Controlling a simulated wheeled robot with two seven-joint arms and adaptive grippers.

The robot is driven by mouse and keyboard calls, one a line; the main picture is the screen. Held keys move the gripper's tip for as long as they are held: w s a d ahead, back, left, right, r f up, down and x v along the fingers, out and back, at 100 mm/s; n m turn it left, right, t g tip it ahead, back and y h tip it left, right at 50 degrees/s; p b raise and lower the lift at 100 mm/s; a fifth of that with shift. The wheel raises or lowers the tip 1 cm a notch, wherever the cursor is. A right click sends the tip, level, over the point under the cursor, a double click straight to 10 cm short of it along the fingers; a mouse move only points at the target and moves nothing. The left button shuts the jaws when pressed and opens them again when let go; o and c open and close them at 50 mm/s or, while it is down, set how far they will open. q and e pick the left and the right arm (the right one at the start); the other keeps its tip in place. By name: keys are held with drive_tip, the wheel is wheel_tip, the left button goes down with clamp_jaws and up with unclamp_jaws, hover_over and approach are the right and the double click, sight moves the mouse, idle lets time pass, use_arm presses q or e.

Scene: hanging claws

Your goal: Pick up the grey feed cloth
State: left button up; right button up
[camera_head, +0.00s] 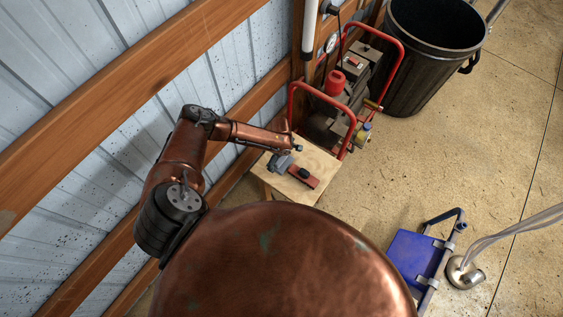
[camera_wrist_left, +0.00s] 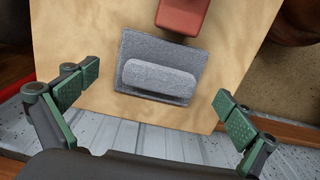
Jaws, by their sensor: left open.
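The grey feed cloth (camera_wrist_left: 160,66) lies on a light wooden table top, with a thick rounded roll or fold on its near half. In the head view the cloth (camera_head: 280,163) is small and partly covered by my gripper. My left gripper (camera_wrist_left: 156,84) is open and empty. Its two green-padded fingers stand apart to the left and right of the cloth in the wrist view, not touching it as far as I can see. In the head view the left gripper (camera_head: 292,145) hangs over the table, at its wall side. My right gripper is not in view.
A red block (camera_wrist_left: 184,14) with a black knob, which the head view also shows (camera_head: 308,180), lies close beside the cloth on the small wooden table (camera_head: 318,162). A red-framed machine (camera_head: 345,95) stands just behind. A blue folding item (camera_head: 415,252) and black bin (camera_head: 425,60) stand on the floor.

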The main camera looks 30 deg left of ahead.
use_arm(q)
drive_tip(key=shift+f, duration=0.3)
drive_tip(key=shift+c, duration=0.3)
drive_tip(key=shift+s, duration=0.1)
drive_tip(key=c, duration=1.7)
